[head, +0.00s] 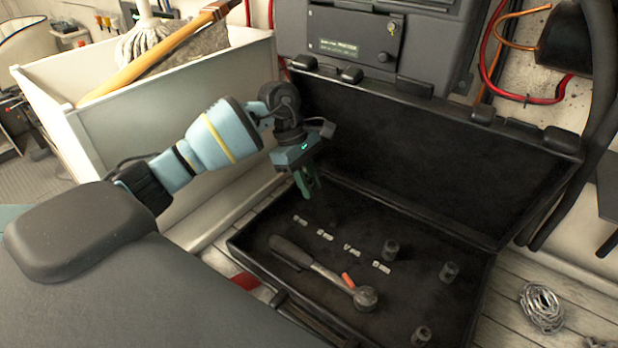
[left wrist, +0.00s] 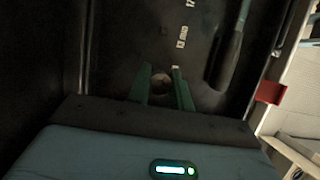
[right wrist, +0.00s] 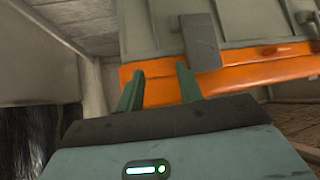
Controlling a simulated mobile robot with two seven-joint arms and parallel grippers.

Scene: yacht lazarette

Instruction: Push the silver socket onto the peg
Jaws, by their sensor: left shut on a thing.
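My left gripper (head: 308,184) points down over the far left part of the open black case (head: 262,254). In the left wrist view its green fingers are shut on a round, dull metal socket (left wrist: 161,82), seen end-on between the fingertips. In the head view the fingers mostly hide that socket. The peg is not clearly visible; the case floor below the gripper is dark. My right gripper (right wrist: 158,88) shows only in the right wrist view, its fingers apart with nothing between them.
Dark sockets (head: 391,250) (head: 449,271) (head: 421,336) stand in the case, with a ratchet (head: 290,253) lying left of them near a row of white labels (head: 352,250). The raised lid (head: 430,150) stands behind. A white bin (head: 130,130) is at left. An orange-edged box (right wrist: 240,78) faces the right gripper.

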